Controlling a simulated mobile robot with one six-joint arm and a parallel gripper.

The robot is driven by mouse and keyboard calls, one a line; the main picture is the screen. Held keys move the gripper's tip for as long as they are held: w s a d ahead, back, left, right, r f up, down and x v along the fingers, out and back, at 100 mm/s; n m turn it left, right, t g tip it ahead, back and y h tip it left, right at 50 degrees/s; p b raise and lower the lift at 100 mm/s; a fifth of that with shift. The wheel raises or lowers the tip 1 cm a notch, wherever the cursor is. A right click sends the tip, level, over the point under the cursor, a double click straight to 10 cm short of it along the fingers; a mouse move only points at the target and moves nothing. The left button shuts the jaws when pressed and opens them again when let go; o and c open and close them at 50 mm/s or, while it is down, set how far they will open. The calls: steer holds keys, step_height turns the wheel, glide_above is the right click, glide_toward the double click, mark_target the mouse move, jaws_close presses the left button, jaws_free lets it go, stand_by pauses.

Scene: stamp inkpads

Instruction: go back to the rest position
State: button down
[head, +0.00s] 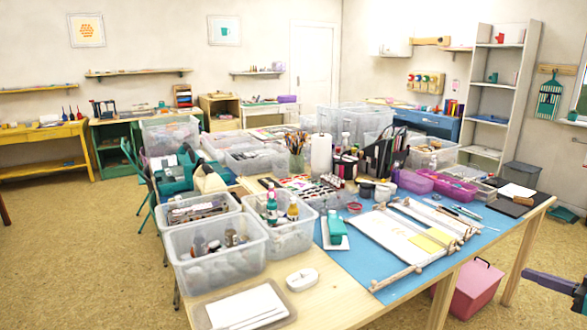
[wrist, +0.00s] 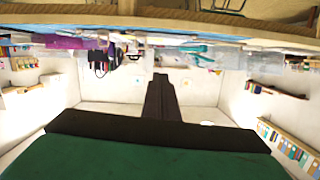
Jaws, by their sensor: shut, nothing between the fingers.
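My gripper (wrist: 160,78) shows in the wrist view as a dark narrow pair of fingers, closed together and empty. Its wide black and green body fills the bottom of that view. The wrist picture is upside down, with the table edge (wrist: 60,18) along the top. The gripper is apart from the table and touches nothing that I can see. The wooden worktable (head: 345,290) in the head view carries a blue mat (head: 345,262).
Clear bins (head: 222,268) crowd the table's left side. A teal stamp-like item (head: 334,226), a wooden frame (head: 395,272) and purple trays (head: 455,188) stand towards the right. A pink bin (head: 475,291) is under the table. The floor at left (head: 70,240) is free.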

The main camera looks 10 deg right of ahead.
steer(key=w+a+f+m+g+y+p, duration=0.15)
steer(key=w+a+f+g, duration=0.25)
steer(key=a+f, duration=0.75)
steer(key=w+a+f+m+g+p, duration=0.25)
steer(key=w+a+f, duration=0.25)
steer(key=a+f, duration=0.65)
steer(key=s+a+f+g, duration=0.2)
steer(key=a+f+g, duration=0.2)
steer(key=a+f, duration=0.55)
steer(key=s+a+f+m+g+h+p, duration=0.1)
steer(key=s+a+f+g+p, duration=0.15)
steer(key=s+a+f, duration=0.35)
steer(key=s+a+f+g+h+p, duration=0.1)
steer(key=s+a+f+g+h, duration=0.25)
steer(key=a, duration=0.55)
steer(key=s+a+f+g+h+p, duration=0.1)
steer(key=s+a+f, duration=0.1)
steer(key=s, duration=0.7)
steer(key=s+a+f+g+h+p, duration=0.1)
steer(key=s+a+f+g+h, duration=0.1)
steer(key=s, duration=0.7)
step_height(320, 180, down, 2)
steer(key=shift+s+a+f+n+h+p, duration=0.2)
steer(key=shift+s+a+n+h+p, duration=0.15)
steer(key=shift+a, duration=0.25)
